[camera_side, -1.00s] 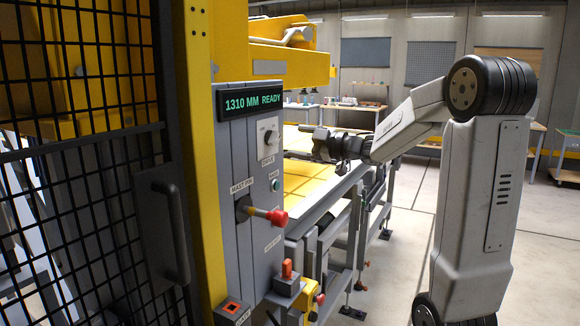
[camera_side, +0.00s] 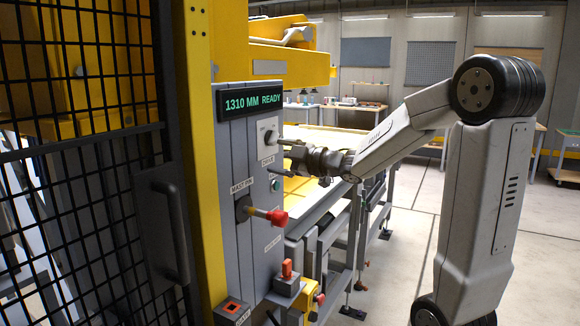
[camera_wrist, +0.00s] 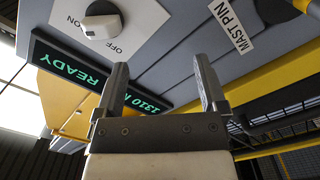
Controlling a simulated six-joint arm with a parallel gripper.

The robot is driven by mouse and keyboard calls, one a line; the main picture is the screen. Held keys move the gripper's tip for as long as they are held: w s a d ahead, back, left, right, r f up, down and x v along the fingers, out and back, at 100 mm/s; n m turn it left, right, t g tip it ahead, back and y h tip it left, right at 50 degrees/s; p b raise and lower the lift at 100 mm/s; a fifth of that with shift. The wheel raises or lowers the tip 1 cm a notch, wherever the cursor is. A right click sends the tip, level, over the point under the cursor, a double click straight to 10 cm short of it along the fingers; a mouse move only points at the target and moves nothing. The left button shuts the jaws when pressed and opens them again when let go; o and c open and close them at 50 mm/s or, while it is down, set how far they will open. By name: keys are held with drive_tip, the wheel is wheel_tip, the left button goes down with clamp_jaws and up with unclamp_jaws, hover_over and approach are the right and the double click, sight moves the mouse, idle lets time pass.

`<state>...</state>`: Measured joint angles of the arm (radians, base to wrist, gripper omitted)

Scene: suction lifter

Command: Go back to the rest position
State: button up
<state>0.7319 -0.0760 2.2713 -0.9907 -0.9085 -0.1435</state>
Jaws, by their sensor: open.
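My gripper (camera_side: 281,154) is in front of the grey control panel (camera_side: 234,190), level with the stretch just below the white rotary knob (camera_side: 269,137). In the wrist view my gripper (camera_wrist: 160,88) shows two fingers spread apart with nothing between them. The panel fills the space ahead of them, with the knob (camera_wrist: 101,20) at upper left beside an ON/OFF label. The display (camera_side: 250,102) reads "1310 MM READY". I cannot tell whether the fingertips touch the panel.
The red-tipped mast pin handle (camera_side: 277,218) sticks out of the panel below my gripper. An orange-red switch (camera_side: 287,268) sits lower down. A long table (camera_side: 330,208) runs behind the panel. Black mesh fencing (camera_side: 80,220) closes the left. Open floor (camera_side: 405,225) lies between table and arm column.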

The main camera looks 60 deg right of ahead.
drive_tip(key=shift+n+g, duration=0.7)
drive_tip(key=shift+n, duration=0.2)
drive_tip(key=a+f, duration=0.2)
drive_tip(key=a, duration=0.1)
drive_tip(key=w+a+f, duration=0.1)
drive_tip(key=a+f, duration=0.1)
drive_tip(key=a, duration=0.1)
drive_tip(key=a+f, duration=0.1)
drive_tip(key=a, duration=0.2)
drive_tip(key=shift+w+f, duration=0.4)
drive_tip(key=s+a+f+m+g, duration=0.5)
drive_tip(key=s+f+m+g, duration=0.1)
drive_tip(key=f, duration=0.4)
drive_tip(key=s+a+f+m+g, duration=0.5)
drive_tip(key=s+a+f+g, duration=0.1)
drive_tip(key=f, duration=0.4)
drive_tip(key=shift+s+f+m+g, duration=0.4)
drive_tip(key=shift+s+g, duration=0.45)
drive_tip(key=shift+g, duration=0.05)
